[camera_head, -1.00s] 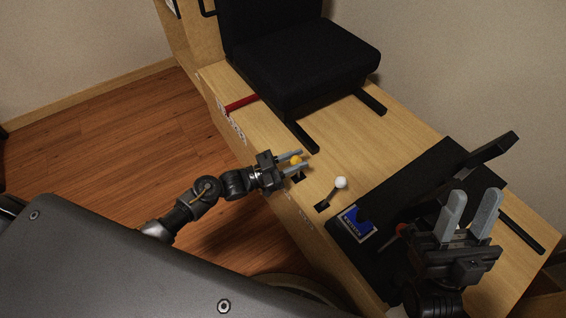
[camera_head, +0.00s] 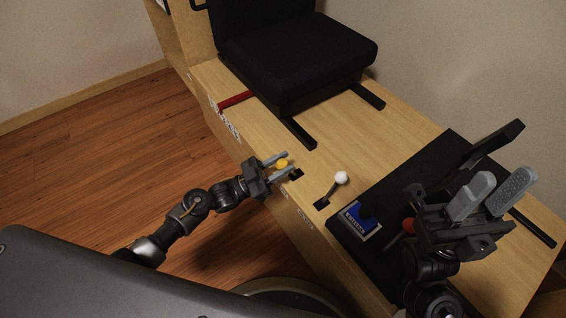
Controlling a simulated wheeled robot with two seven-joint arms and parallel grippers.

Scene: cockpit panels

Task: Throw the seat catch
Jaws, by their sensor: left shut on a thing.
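A yellow-knobbed lever (camera_head: 281,163) stands at a dark slot (camera_head: 296,174) near the left edge of the wooden console. It leans left, toward that edge. My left gripper (camera_head: 289,162) is shut on the yellow knob, with one finger on each side of it. The lever's shaft is mostly hidden by the fingers. No label reading "seat catch" can be made out. The black seat (camera_head: 300,55) is behind on the console, with a red bar (camera_head: 237,100) at its left. My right gripper (camera_head: 497,190) is open and empty, above the black panel at the right.
A white-knobbed lever (camera_head: 341,178) stands in its own slot, close to the right of my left gripper. A blue switch unit (camera_head: 360,221) and a red knob (camera_head: 408,226) are on the black panel (camera_head: 345,235). Open wooden floor (camera_head: 120,150) lies left of the console.

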